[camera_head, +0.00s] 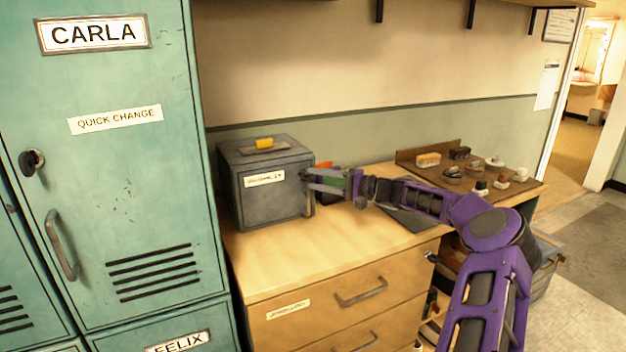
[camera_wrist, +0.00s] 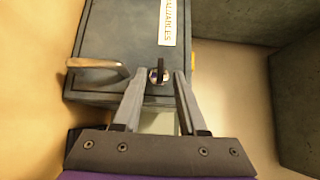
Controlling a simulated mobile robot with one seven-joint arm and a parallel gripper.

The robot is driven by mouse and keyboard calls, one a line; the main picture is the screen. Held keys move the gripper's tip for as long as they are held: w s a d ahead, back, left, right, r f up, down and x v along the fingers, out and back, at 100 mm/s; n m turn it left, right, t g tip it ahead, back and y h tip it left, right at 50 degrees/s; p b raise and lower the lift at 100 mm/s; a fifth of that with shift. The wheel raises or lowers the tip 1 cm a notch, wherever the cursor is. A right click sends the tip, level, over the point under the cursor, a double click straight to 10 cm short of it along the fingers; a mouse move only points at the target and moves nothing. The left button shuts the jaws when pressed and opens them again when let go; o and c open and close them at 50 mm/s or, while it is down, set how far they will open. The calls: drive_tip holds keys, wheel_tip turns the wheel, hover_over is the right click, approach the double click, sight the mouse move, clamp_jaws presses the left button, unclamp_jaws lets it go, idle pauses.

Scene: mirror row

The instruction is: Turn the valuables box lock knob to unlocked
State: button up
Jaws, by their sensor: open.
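The valuables box (camera_head: 265,180) is a dark grey metal box on the wooden counter, with a white label on its front. In the wrist view the box (camera_wrist: 120,50) fills the upper middle, with its "VALUABLES" label at the top. Its black lock knob (camera_wrist: 158,74) lies between the tips of my gripper (camera_wrist: 157,82), whose two fingers stand apart on either side of it. I cannot tell whether they touch it. A metal handle (camera_wrist: 98,68) sticks out left of the knob. In the head view my gripper (camera_head: 312,182) is at the box's right front edge and hides the knob.
A yellow item (camera_head: 265,143) lies on top of the box. Teal lockers (camera_head: 130,200) stand close on the left. The counter's front is clear.

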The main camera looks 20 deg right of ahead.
drive_tip(key=v, duration=1.5)
drive_tip(key=shift+s+d+p, duration=0.3)
drive_tip(key=shift+a, duration=0.1)
